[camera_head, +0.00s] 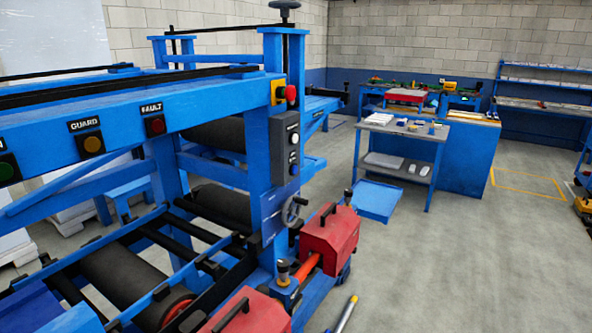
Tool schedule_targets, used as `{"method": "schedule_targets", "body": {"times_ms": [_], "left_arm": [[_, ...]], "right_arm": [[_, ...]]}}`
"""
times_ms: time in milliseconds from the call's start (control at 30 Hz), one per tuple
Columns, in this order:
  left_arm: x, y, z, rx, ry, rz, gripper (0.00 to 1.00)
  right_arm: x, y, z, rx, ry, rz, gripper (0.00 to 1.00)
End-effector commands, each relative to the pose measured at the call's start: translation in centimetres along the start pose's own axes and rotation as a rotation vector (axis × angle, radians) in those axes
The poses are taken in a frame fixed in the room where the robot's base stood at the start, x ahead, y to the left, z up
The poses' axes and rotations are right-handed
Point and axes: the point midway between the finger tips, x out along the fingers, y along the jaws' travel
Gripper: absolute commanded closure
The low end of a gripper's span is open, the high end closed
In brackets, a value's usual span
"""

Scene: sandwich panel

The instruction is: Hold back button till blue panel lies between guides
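Neither of my grippers is in view.
A red emergency button (291,94) sits above the control box. GUARD (92,144) and FAULT (155,125) lamps are on the beam. Red housings (329,236) and a handwheel (293,211) jut out. A table (402,143) stands behind. The floor at right is largely clear.

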Motion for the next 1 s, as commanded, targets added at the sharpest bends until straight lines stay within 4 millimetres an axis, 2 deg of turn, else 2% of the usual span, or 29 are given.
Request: {"method": "schedule_targets", "body": {"times_ms": [233,500,567,1000], "left_arm": [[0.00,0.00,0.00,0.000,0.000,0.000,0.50],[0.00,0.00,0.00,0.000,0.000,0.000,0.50],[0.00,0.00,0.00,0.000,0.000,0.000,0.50],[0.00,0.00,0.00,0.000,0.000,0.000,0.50]], "right_arm": [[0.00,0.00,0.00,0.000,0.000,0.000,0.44],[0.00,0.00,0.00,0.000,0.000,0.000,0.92],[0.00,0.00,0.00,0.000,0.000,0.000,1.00],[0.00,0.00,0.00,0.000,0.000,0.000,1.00]]}}
